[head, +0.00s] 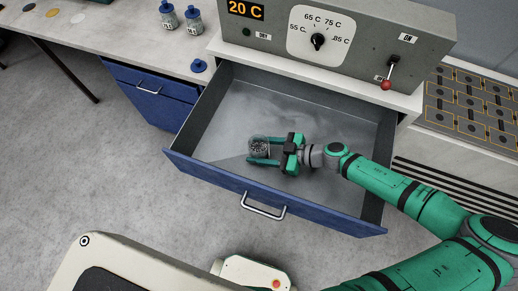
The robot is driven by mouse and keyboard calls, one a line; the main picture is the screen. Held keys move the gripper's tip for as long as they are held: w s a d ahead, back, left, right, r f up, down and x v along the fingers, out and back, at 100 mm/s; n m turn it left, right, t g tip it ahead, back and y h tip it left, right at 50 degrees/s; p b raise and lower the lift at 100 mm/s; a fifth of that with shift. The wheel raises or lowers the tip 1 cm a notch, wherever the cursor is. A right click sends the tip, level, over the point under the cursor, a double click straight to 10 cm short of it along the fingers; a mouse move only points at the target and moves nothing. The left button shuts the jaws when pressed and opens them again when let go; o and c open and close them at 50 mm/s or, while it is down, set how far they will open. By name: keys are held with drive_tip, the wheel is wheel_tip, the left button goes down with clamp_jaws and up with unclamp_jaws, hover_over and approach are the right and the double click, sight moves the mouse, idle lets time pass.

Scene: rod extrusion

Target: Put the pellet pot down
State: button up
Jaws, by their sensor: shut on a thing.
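The pellet pot (260,145) is a small clear pot with dark pellets in it. It shows in the head view inside or just above the open drawer (152,185), near the drawer's front left part. My gripper (263,150) reaches in from the right, and its green fingers are shut around the pot. The pot looks upright. I cannot tell whether its base touches the drawer floor.
The blue-fronted drawer is pulled out and its floor is otherwise bare. Above it stands a grey control box (340,35) with a dial, a red-knobbed lever (387,84) and a 20 C display. Two blue-capped bottles (194,22) and a blue cap (198,66) stand on the counter.

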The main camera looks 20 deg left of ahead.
drive_tip(key=o, duration=1.5)
drive_tip(key=shift+c, duration=0.2)
drive_tip(key=v, duration=0.7)
drive_tip(key=shift+d, duration=0.25)
drive_tip(key=shift+r, duration=0.1)
